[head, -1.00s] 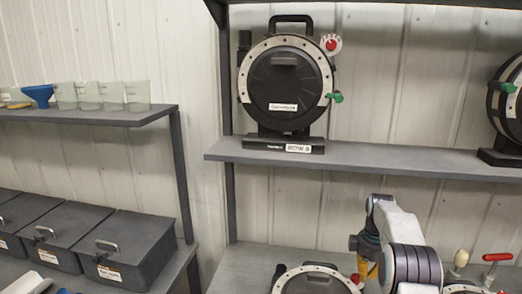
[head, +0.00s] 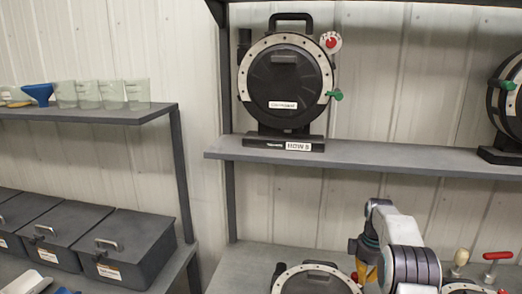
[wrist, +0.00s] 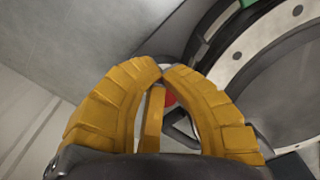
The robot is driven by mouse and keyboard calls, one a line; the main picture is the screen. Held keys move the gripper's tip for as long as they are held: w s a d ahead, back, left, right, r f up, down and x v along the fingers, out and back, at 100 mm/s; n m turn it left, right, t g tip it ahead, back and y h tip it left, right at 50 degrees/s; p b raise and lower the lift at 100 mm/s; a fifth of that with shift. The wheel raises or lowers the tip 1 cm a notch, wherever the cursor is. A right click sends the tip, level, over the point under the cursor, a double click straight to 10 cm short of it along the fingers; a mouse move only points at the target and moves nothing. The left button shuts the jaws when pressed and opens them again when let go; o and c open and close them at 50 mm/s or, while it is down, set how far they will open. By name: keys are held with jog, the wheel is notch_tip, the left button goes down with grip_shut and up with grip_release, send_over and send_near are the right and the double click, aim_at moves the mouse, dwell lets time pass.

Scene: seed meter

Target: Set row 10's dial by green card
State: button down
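In the head view my gripper (head: 364,276) is low at the right, beside the rim of the lower seed meter (head: 318,284). In the wrist view the yellow fingers of my gripper (wrist: 161,70) arch together and their tips meet. A red knob (wrist: 170,99) shows behind them, partly hidden; I cannot tell if they touch it. A pale rim with dark holes (wrist: 262,40) curves beyond at the right. No label shows on the lower meter, so its row cannot be read. I see no green card.
A meter labelled ROW 8 (head: 286,85), with a red knob (head: 331,41) and a green lever (head: 335,95), stands on the upper shelf (head: 370,162). Another meter (head: 508,110) is at the right edge. Red-handled and cream-knobbed tools (head: 497,256) stand right of my arm. Dark bins (head: 125,248) sit at left.

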jog(key=shift+a+f+p, duration=0.35)
jog(key=shift+p, duration=0.05)
dwell(0.7)
jog(key=shift+w+d+r+p, duration=0.1)
jog(key=shift+w+d+p, duration=0.15)
jog(key=shift+p, duration=1.3)
jog(key=shift+s+d, duration=0.2)
jog(key=shift+d, duration=0.05)
dwell(0.5)
jog(key=shift+r, duration=0.2)
jog(key=shift+w+r+p, duration=0.1)
jog(key=shift+r+p, duration=0.7)
jog(key=shift+r, duration=2.15)
